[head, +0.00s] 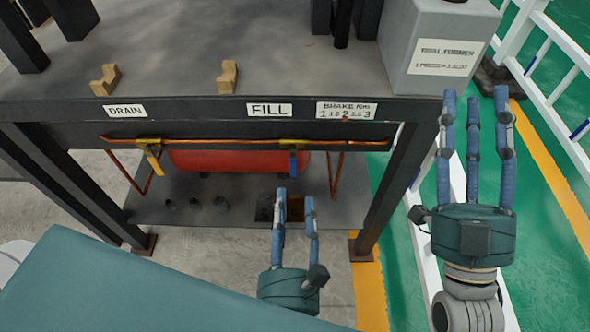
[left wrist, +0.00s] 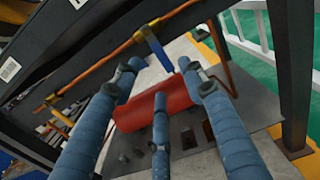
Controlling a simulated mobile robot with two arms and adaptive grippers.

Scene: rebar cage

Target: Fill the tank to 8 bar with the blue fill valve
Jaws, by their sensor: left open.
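The blue fill valve (head: 293,161) hangs from a copper pipe below the FILL label (head: 269,110), its handle pointing down. It also shows in the left wrist view (left wrist: 157,50), beyond the fingers. The red tank (head: 235,160) lies under the bench behind the pipe and fills the middle of the left wrist view (left wrist: 160,107). My left gripper (head: 296,192) is open and empty, below and in front of the blue handle, apart from it. My right gripper (head: 475,97) has its fingers spread and pointing up, empty, right of the bench. I see no pressure gauge.
A yellow drain valve (head: 154,162) hangs at the left under the DRAIN label (head: 125,111). Bench legs (head: 392,188) stand either side of the tank. A grey box (head: 438,45) sits on the bench at right. White railing (head: 562,105) runs along the far right.

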